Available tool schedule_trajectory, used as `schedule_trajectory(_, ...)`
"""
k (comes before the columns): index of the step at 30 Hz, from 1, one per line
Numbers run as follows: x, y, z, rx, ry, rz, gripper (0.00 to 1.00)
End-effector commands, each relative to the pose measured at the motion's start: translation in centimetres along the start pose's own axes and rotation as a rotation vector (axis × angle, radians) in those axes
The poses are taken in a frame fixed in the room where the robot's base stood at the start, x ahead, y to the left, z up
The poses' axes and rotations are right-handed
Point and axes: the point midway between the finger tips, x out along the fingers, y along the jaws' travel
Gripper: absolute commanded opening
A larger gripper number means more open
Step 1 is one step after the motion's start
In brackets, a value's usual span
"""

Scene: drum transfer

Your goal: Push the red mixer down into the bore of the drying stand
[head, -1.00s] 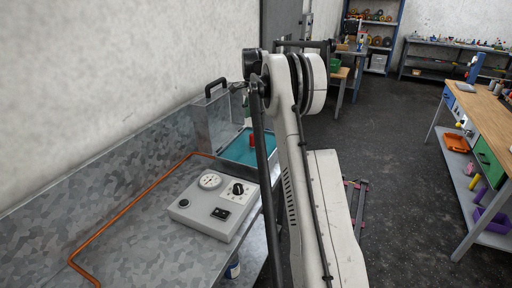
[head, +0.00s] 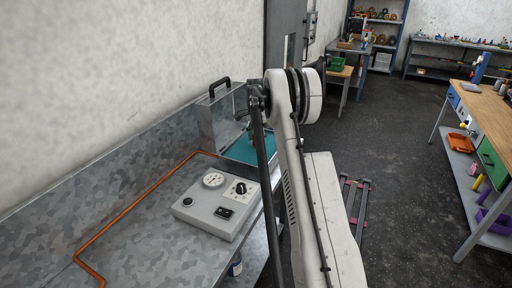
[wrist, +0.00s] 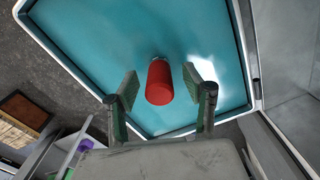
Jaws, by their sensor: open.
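The red mixer (wrist: 159,82) shows in the wrist view as a red cylinder over the teal tray (wrist: 90,30). It appears between the two fingers of my gripper (wrist: 161,88), with visible gaps on both sides. The fingers are apart and hold nothing. I cannot tell how far the fingertips are from the mixer in depth. The drying stand and its bore cannot be made out; the mixer may cover them. In the head view my arm and gripper stand over the teal tray (head: 240,152), and the mixer is not clearly visible there.
A clear-walled box with a black handle (head: 220,84) stands beside the tray against the wall. A grey control box (head: 217,202) and an orange pipe (head: 135,210) are on the metal bench (head: 75,225). A wooden workbench (head: 490,112) stands far right.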

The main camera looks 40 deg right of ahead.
Motion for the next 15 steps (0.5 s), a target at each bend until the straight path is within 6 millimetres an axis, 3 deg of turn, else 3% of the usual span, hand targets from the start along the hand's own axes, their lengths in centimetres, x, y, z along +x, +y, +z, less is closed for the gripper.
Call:
schedule_trajectory(4,1.5,0.0,0.0,0.000,0.000,0.000,0.45)
schedule_trajectory(10,1.7,0.0,0.0,0.000,0.000,0.000,0.45)
schedule_trajectory(15,1.7,0.0,0.0,0.000,0.000,0.000,0.25)
